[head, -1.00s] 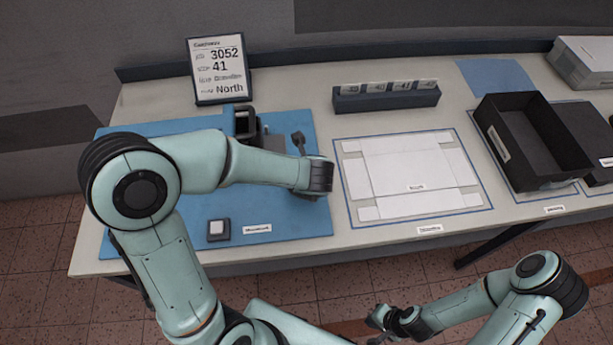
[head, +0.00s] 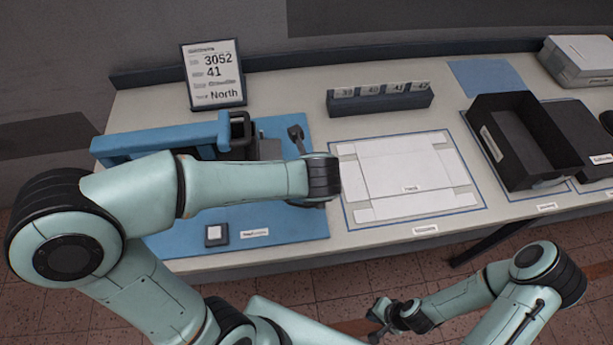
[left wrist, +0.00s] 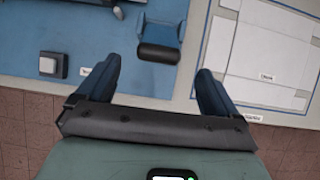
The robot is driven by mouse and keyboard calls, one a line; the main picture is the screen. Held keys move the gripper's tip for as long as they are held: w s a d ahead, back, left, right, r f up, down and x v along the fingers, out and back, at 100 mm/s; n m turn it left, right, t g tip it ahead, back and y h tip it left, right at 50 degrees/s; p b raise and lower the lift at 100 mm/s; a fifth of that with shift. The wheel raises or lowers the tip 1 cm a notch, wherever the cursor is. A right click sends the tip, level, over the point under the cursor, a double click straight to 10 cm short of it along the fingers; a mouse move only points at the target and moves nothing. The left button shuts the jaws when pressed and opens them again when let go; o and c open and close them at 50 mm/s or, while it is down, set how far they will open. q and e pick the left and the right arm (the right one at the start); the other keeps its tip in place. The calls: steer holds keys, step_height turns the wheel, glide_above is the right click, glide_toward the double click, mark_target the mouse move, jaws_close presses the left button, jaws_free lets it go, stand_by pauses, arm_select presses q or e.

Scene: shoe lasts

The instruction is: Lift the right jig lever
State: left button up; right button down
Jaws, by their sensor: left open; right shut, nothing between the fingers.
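The right jig lever is probably the upright dark arm with a rounded knob (head: 296,133) behind my left wrist in the head view. The dark jig (head: 240,135) stands at the back of the blue mat (head: 280,222), partly hidden by my left forearm. My left gripper (left wrist: 160,72) is open in the left wrist view. A blue piece with a dark end (left wrist: 160,38) shows beyond and between its fingertips; I cannot tell whether it is part of the lever. My right gripper (head: 378,322) is shut and empty, low in front of the table.
A small square button block (head: 216,235) sits at the mat's front. A white flat sheet (head: 410,180), a numbered rack (head: 380,99) and an open black box (head: 515,140) stand to the right. A sign (head: 213,75) stands behind.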

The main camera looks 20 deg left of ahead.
arm_select(q)
steer(key=shift+v, duration=1.6)
steer(key=shift+f, duration=0.1)
